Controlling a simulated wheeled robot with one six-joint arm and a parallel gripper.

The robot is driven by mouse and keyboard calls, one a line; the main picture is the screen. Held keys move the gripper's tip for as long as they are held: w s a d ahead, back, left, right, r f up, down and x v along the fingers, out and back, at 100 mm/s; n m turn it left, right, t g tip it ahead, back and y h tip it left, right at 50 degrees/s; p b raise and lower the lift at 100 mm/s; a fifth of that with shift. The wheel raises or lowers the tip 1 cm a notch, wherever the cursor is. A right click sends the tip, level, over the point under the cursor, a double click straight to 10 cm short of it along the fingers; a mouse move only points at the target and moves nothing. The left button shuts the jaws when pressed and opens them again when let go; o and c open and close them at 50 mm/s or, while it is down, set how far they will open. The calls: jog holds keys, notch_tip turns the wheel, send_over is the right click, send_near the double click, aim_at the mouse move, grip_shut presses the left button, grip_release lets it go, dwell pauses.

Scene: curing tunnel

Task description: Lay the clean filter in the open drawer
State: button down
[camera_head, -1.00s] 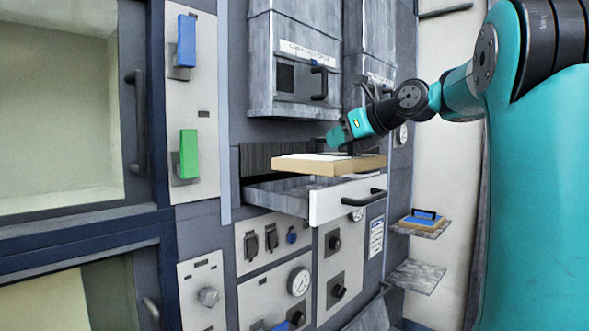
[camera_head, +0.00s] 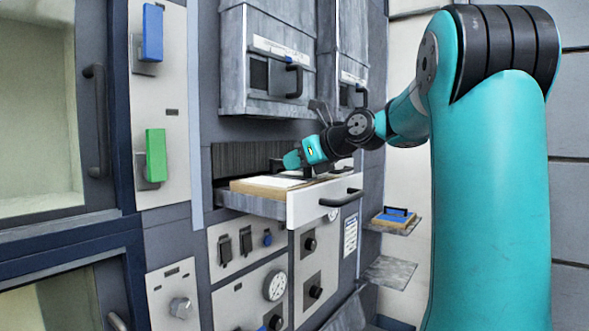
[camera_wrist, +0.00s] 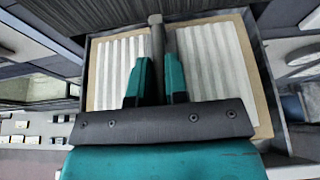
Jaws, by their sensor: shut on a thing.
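The clean filter (camera_head: 265,187), a flat panel with a tan frame and white pleats, lies level inside the open drawer (camera_head: 322,199), its top edge slightly above the drawer's side wall. In the wrist view the pleated filter (camera_wrist: 220,62) fills the space between the drawer walls (camera_wrist: 283,125). My gripper (camera_head: 300,172) is over the filter, shut on the dark bar-shaped handle (camera_wrist: 156,40) along its middle. The fingers (camera_wrist: 156,80) show on both sides of the handle. Whether the filter rests fully on the drawer floor is hidden.
A shelf (camera_head: 392,224) right of the drawer carries a blue-topped, wood-framed piece (camera_head: 394,215). A lower shelf (camera_head: 388,271) looks empty. Grey housings (camera_head: 268,60) hang above the drawer. Blue (camera_head: 152,32) and green (camera_head: 156,155) levers are on the left panel.

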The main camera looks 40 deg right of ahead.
jog(key=shift+f, duration=0.8)
jog(key=shift+f, duration=0.2)
jog(key=c, duration=1.1)
grip_release()
jog(key=shift+f, duration=0.1)
jog(key=shift+r, duration=0.2)
jog(key=b+v, duration=0.2)
jog(key=v, duration=1)
jog(key=shift+r, duration=0.1)
